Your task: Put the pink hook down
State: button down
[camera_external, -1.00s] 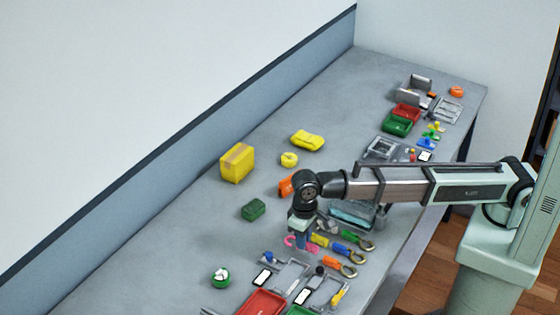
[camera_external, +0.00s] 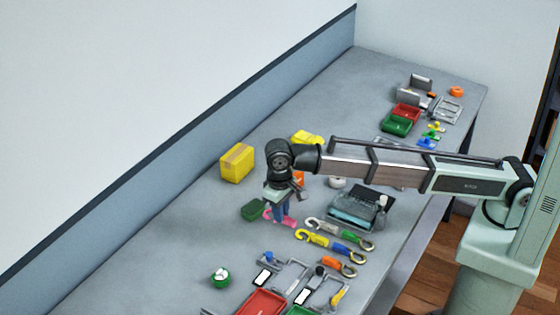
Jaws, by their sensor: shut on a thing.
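The pink hook (camera_external: 287,222) is at my gripper (camera_external: 281,216), near the middle of the table. My gripper points down and is shut on the hook. The hook's pink parts show to both sides of the fingers. I cannot tell whether the hook touches the table top. A dark green block (camera_external: 253,210) is just left of the gripper and the hook.
Hooks with grey-green, yellow-blue (camera_external: 332,241) and orange (camera_external: 332,263) handles lie to the right and below. A clear container (camera_external: 352,212) stands to the right. A yellow box (camera_external: 237,163) is at the back left. The table left of the green block is clear.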

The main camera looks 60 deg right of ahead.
jog(key=r, duration=0.1)
send_over(230, 241)
jog(key=shift+n, duration=0.4)
jog(key=shift+f, duration=4.85)
jog(key=shift+f, duration=0.15)
jog(key=c, duration=1.1)
grip_release()
notch_tip(230, 241, up, 12)
